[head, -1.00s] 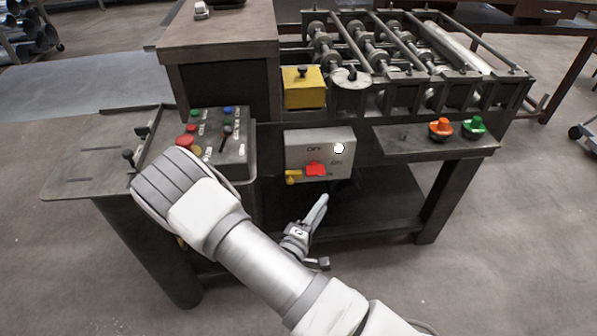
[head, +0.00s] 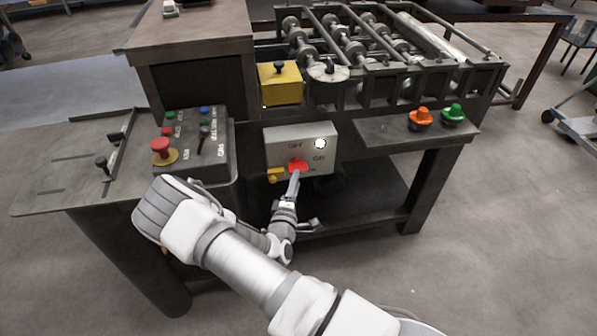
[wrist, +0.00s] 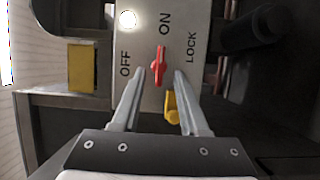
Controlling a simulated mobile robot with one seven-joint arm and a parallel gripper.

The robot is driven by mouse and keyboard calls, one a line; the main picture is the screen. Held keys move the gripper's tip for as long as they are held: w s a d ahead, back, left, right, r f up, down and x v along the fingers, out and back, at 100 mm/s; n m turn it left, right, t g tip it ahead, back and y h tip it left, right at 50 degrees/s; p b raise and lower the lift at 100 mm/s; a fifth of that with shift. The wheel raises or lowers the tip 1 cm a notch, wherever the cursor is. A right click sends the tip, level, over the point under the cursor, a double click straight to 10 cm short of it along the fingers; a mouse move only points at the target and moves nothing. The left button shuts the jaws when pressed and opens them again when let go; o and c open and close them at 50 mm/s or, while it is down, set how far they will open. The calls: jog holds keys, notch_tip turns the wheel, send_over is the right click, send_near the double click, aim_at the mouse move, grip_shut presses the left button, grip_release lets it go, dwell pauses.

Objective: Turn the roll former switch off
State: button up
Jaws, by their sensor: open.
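The roll former switch is a red handle (head: 298,164) on a grey box (head: 327,158) on the machine's front. In the wrist view the red handle (wrist: 160,65) lies lengthwise toward the ON label, with OFF to its left and LOCK to its right. My gripper (wrist: 160,73) is open, one finger on each side of the handle's lower part, with gaps visible. In the head view my gripper (head: 295,174) reaches up to the handle from below and hides part of it. Contact cannot be told.
A yellow tab (wrist: 171,106) on the box sits beside the right finger. A control box (head: 215,150) with buttons and a red mushroom knob (head: 161,147) stands left. Orange (head: 421,116) and green (head: 453,113) knobs sit on the right ledge. Rollers lie above.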

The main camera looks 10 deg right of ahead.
aim_at(297, 166)
jog(key=shift+x, duration=2.65)
grip_shut()
